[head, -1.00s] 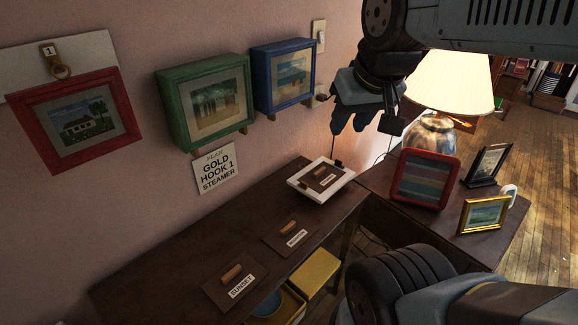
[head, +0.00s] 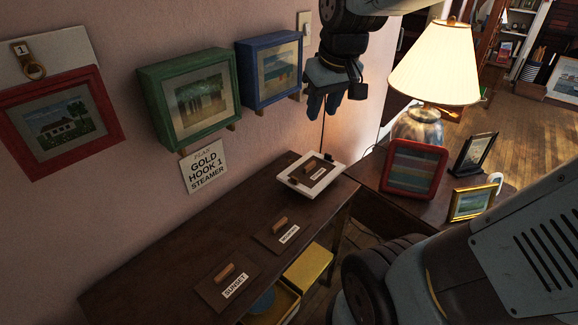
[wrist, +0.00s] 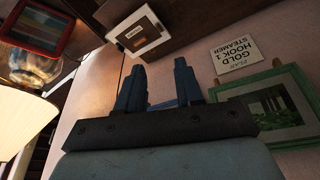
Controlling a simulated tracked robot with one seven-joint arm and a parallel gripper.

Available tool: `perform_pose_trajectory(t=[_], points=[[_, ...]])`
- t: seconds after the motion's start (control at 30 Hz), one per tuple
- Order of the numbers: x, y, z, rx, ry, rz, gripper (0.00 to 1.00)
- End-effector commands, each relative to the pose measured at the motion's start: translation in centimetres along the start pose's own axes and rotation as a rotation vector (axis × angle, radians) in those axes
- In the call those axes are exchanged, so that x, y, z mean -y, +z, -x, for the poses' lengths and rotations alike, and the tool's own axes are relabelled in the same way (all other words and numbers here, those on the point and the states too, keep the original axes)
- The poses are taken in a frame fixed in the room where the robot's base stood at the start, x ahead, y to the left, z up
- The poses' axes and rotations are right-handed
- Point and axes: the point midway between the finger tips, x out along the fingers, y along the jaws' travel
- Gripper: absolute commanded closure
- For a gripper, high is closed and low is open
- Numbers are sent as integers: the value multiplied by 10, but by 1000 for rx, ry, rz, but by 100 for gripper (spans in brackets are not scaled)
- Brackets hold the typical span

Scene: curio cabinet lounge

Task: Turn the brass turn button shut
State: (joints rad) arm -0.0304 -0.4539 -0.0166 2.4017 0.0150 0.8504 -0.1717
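A white frame (head: 333,176) lies flat on the dark wooden cabinet top, at its far right end. A brown backing panel (head: 306,178) with a wooden grip and a small label sits in its opening. Small dark tabs show at the frame's edges; I cannot tell which is the brass turn button or how it is turned. The frame also shows at the top of the wrist view (wrist: 158,37). My gripper (head: 323,108) hangs above and behind the frame, apart from it. In the wrist view (wrist: 159,75) its fingers are spread with nothing between them.
Two brown panels, one labelled SUNSET (head: 228,284), lie on the cabinet top (head: 150,272). Red, green (head: 187,98) and blue frames hang on the wall by a sign (head: 205,166). A lamp (head: 436,65), a red frame (head: 414,170) and a gold frame (head: 472,203) stand right.

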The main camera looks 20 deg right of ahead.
Motion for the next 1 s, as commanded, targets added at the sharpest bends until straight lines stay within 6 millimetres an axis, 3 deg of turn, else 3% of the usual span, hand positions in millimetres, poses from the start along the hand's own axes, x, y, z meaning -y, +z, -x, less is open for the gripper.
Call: perform_pose_trajectory(t=[0.5, 1.0], points=[[-11, -62, -93, 159, -47, 188, 64], [-17, -94, -200, 297, -94, 363, 64]])
